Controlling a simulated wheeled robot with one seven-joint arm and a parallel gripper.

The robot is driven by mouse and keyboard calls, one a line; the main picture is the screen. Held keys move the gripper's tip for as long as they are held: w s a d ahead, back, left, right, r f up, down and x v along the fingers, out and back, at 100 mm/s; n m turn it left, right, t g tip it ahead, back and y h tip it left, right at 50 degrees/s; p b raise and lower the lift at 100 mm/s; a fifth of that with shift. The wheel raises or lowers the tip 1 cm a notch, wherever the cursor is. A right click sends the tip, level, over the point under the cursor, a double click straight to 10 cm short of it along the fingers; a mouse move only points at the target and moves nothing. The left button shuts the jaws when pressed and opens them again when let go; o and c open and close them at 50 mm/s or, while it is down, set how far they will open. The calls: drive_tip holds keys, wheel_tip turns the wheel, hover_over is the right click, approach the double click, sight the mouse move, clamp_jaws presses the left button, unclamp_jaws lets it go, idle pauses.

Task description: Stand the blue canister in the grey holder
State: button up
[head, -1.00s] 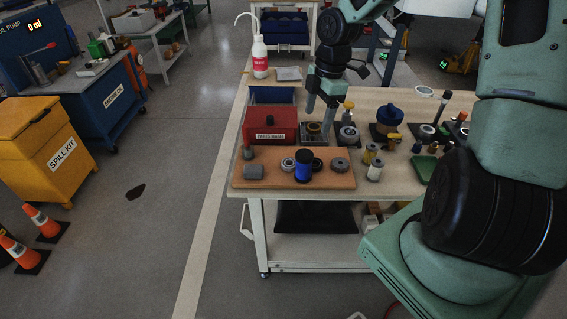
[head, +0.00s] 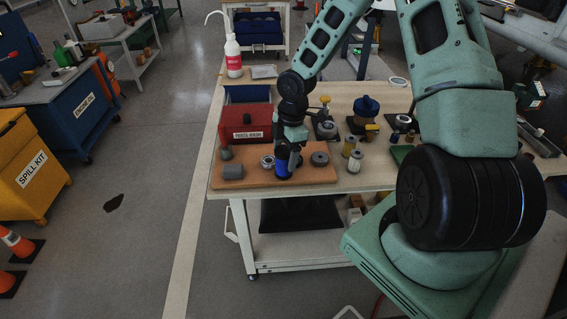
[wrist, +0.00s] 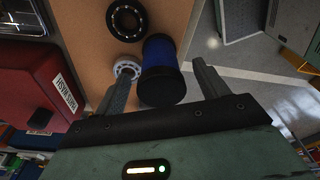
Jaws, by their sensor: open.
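The blue canister (wrist: 159,52), with a dark end, stands on the orange-brown board. In the head view the canister (head: 284,165) is partly covered by my gripper (head: 290,148). In the wrist view my gripper (wrist: 162,80) is open, its two fingers on either side of the canister's near end, with gaps showing on both sides.
The board (head: 260,180) sits at the table's front edge. A red box (head: 246,119) stands close behind it. A pale ring (wrist: 126,68) and a dark bearing ring (wrist: 127,20) lie near the canister. Small jars (head: 354,161) stand to the right. A white bottle (head: 233,56) stands at the back.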

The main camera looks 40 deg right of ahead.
sight(283, 161)
drive_tip(key=shift+w+a+f, duration=0.1)
drive_tip(key=shift+a+f, duration=0.1)
drive_tip(key=shift+f, duration=0.6)
drive_tip(key=shift+a+f, duration=0.15)
drive_tip(key=shift+f, duration=0.6)
drive_tip(key=shift+c, duration=0.3)
